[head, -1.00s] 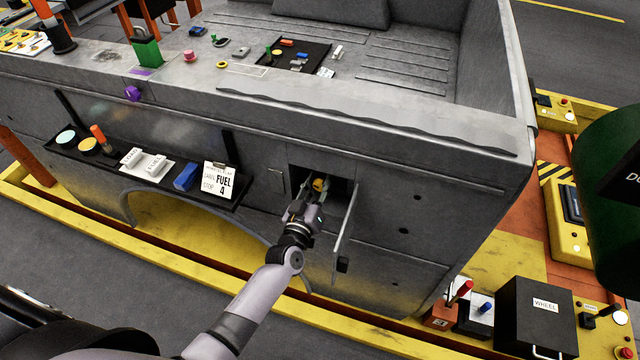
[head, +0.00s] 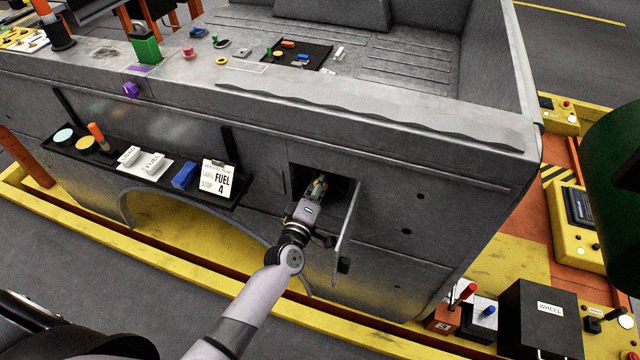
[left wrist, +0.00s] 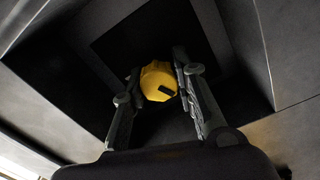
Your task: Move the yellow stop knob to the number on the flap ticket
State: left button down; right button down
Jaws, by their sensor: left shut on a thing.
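The yellow stop knob (left wrist: 158,80) sits inside the dark recess behind the open flap. It has a short black mark on its face. My left gripper (left wrist: 157,88) reaches into the recess, one finger on each side of the knob, shut on it. In the head view the gripper (head: 317,187) covers most of the knob. The numbers around the knob do not show. The flap ticket (head: 217,179) reads "FUEL" and "STOP 4", with smaller blurred print. My right gripper is not in view.
The open flap door (head: 346,235) stands just right of my left arm. A black shelf (head: 120,168) with discs, white blocks and a blue block juts out at left. A black box marked "WHEEL" (head: 535,325) stands at lower right.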

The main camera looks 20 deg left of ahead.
pick_arm(q)
jog(key=shift+n, duration=0.4)
jog(key=c, duration=1.3)
grip_release()
jog(key=s, duration=1.2)
jog(key=shift+a, duration=0.25)
